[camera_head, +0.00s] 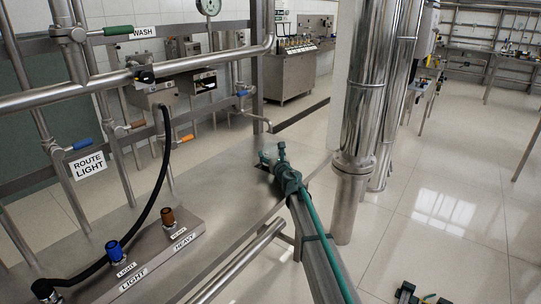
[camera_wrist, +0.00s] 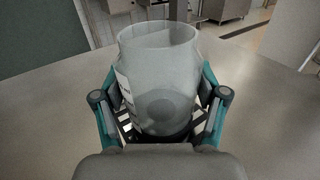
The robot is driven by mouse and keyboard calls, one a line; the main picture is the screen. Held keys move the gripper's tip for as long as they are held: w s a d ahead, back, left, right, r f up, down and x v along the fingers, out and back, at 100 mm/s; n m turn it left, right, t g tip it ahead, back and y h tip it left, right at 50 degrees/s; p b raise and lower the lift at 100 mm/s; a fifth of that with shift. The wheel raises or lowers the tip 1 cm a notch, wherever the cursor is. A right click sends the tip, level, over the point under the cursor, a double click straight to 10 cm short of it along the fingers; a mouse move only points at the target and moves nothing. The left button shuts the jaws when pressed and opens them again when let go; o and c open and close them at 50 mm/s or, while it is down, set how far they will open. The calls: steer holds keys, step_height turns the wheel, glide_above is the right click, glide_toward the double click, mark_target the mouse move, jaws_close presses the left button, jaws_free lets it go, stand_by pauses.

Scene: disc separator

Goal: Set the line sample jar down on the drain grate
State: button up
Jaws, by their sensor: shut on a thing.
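In the wrist view, a clear, open-topped jar (camera_wrist: 160,75) with a pale label on its left side stands between the teal fingers of my gripper (camera_wrist: 160,120). My gripper is shut on the jar, and the jar looks empty and close to upright in its hold. Dark slats (camera_wrist: 198,122) show beside the jar's lower part; I cannot tell whether they belong to the drain grate. The jar's base is hidden behind the gripper body, so I cannot tell whether it touches anything.
The metal bench top (camera_head: 225,170) is largely bare. On its left lies a sloped block with a blue fitting (camera_head: 114,249) marked LIGHT and a brown fitting (camera_head: 168,216) marked HEAVY. A black hose (camera_head: 166,150) curves above it. Pipes with coloured handles stand behind.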

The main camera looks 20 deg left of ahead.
steer(key=shift+f+b, duration=0.3)
steer(key=shift+b, duration=0.05)
stand_by(0.6)
steer(key=o, duration=1.3)
steer(key=shift+c, duration=0.2)
steer(key=shift+s+d, duration=0.1)
steer(key=v, duration=1.1)
steer(key=shift+s+d, duration=0.3)
